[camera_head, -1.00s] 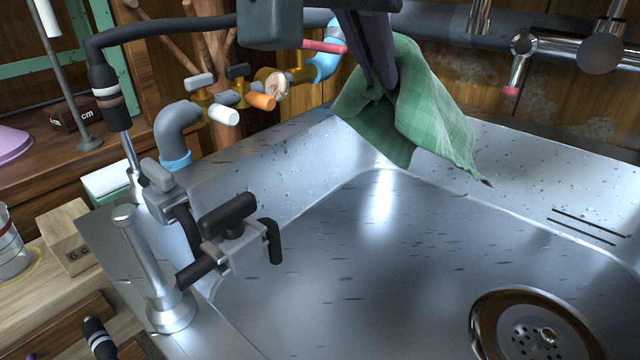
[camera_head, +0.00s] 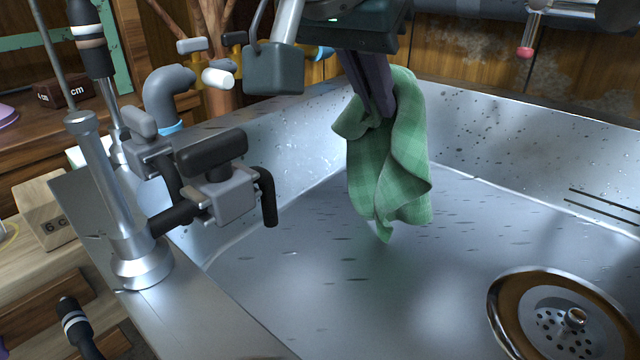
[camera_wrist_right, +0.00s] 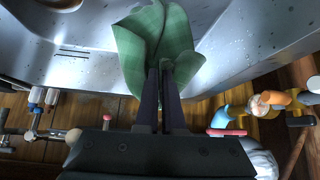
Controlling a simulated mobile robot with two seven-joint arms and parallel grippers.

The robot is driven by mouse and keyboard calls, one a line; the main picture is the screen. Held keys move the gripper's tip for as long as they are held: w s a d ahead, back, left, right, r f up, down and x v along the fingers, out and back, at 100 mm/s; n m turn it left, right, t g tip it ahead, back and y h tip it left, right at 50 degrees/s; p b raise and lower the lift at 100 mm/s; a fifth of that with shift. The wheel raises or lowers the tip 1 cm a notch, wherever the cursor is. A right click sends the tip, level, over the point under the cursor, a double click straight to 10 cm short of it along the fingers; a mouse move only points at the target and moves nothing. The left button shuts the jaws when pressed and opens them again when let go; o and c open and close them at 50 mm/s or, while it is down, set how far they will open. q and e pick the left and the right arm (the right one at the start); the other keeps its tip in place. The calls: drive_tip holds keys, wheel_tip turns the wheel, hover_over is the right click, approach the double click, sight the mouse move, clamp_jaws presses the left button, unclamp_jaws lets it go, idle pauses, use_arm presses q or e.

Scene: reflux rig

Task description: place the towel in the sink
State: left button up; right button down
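The green checked towel (camera_head: 398,165) hangs in folds from my right gripper (camera_head: 385,110), over the metal sink basin (camera_head: 290,290). The gripper's dark fingers are shut on the towel's upper part. The towel's lower tip hangs low in the basin; I cannot tell whether it touches the bottom. In the right wrist view the towel (camera_wrist_right: 155,45) spreads beyond the closed fingers (camera_wrist_right: 165,75), with the sink (camera_wrist_right: 95,55) behind it. My left gripper is not in view.
A black-handled tap (camera_head: 220,180) and a metal post (camera_head: 125,220) stand on the sink's left rim. The round drain (camera_head: 560,320) is at the lower right. Grey pipework (camera_head: 168,100) stands behind the left rim. A metal pipe with a red tip (camera_head: 527,50) hangs over the back. The basin floor is clear.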

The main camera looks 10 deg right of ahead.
idle(0.3)
drive_tip(key=w+d+r+n+t+y, duration=0.1)
drive_tip(key=w+d+n+y, duration=0.1)
drive_tip(key=w+d+n, duration=0.3)
drive_tip(key=w+r+n+t+y, duration=0.1)
drive_tip(key=w+r+n+y, duration=0.15)
drive_tip(key=w, duration=0.55)
drive_tip(key=shift+n+y, duration=0.25)
drive_tip(key=s+a+f, duration=0.2)
drive_tip(key=s+f, duration=0.4)
drive_tip(key=s, duration=0.1)
drive_tip(key=s+a+f, duration=0.2)
drive_tip(key=s+f, duration=0.4)
drive_tip(key=s, duration=0.1)
drive_tip(key=s+a+f, duration=0.2)
drive_tip(key=s+f, duration=0.4)
drive_tip(key=s, duration=0.1)
drive_tip(key=shift+a+f, duration=0.2)
drive_tip(key=shift+f, duration=0.1)
drive_tip(key=shift+s+a+f, duration=0.15)
drive_tip(key=shift+s+f, duration=0.55)
drive_tip(key=shift+s, duration=0.15)
drive_tip(key=c, duration=0.6)
unclamp_jaws()
